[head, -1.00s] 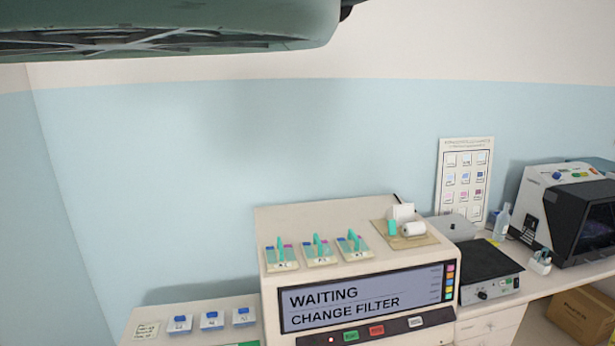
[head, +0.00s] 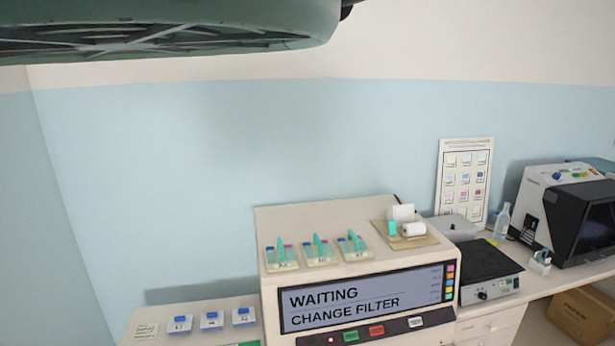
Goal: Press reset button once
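The staining machine (head: 300,222) stands at the lower middle of the head view. Its screen (head: 368,298) reads "WAITING" and "CHANGE FILTER". On the strip below the screen are a green button (head: 351,336), a red button (head: 376,331) and a white button (head: 416,322). Their labels are too small to read, so I cannot tell which one is reset. A small light spot (head: 331,340) sits left of the green button. My gripper is not in view.
Slide holders (head: 319,250) and white rolls (head: 413,230) lie on top of the machine. Small blue-and-white boxes (head: 212,321) stand on the counter to the left. A black-topped hot plate (head: 482,262) stands to the right. A large green ventilated housing (head: 165,25) hangs across the upper left.

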